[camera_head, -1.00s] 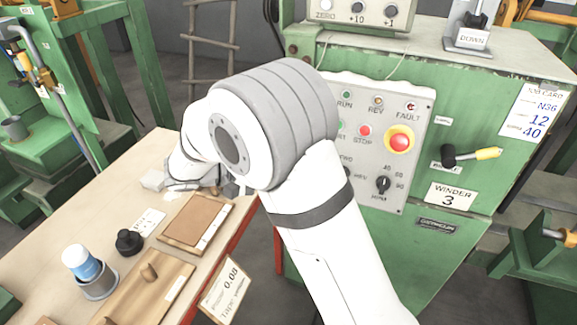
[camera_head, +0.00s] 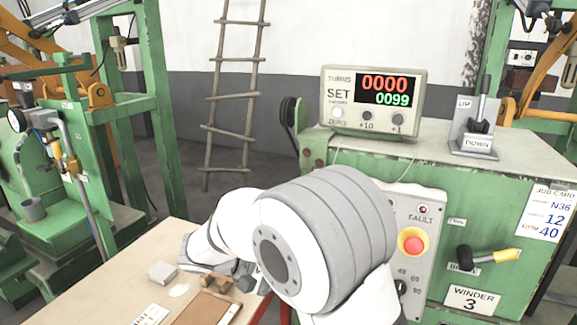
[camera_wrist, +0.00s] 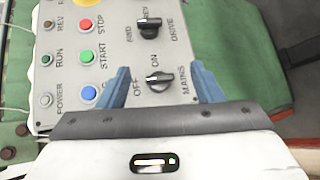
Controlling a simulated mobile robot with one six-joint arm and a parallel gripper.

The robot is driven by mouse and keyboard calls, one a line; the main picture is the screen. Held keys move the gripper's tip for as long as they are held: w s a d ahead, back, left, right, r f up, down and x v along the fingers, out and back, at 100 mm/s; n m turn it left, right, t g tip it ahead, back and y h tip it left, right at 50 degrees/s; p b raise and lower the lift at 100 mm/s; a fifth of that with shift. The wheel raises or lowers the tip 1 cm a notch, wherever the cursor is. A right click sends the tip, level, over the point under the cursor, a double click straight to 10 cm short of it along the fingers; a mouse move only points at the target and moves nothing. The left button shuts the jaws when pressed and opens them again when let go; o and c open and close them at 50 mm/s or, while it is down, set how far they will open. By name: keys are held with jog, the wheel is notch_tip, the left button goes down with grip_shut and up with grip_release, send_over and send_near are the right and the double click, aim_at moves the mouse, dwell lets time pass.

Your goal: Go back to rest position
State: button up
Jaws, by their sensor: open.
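My gripper (camera_wrist: 160,88) shows in the wrist view with its two blue fingers spread wide and nothing between them. Beyond the fingers is the grey control panel (camera_wrist: 112,45) of the green winder, with the mains knob (camera_wrist: 159,82) showing between the fingertips. I cannot tell how far the fingers are from the panel, but no contact shows. In the head view my bent arm covers the lower middle and hides much of the panel (camera_head: 425,195); the gripper's fingers are not clear there.
A wooden bench (camera_head: 125,280) lies at the lower left with a small light block (camera_head: 162,273) and a brown board (camera_head: 208,308). The green winder (camera_head: 450,178) fills the right, with a turns counter (camera_head: 373,102) and an up/down lever (camera_head: 478,125) on top. A ladder (camera_head: 233,95) leans behind.

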jog(key=s+d+r+m+y+p, duration=0.2)
jog(key=s+d+m+y, duration=0.1)
jog(key=s+d+y, duration=0.3)
jog(key=s+d+r+m+y+p, duration=0.2)
jog(key=s+d+y, duration=0.4)
jog(key=s, duration=0.5)
jog(key=shift+d+r+m+y+p, duration=0.35)
jog(key=shift+d+m, duration=0.45)
jog(key=shift+d, duration=0.5)
jog(key=shift+s, duration=0.1)
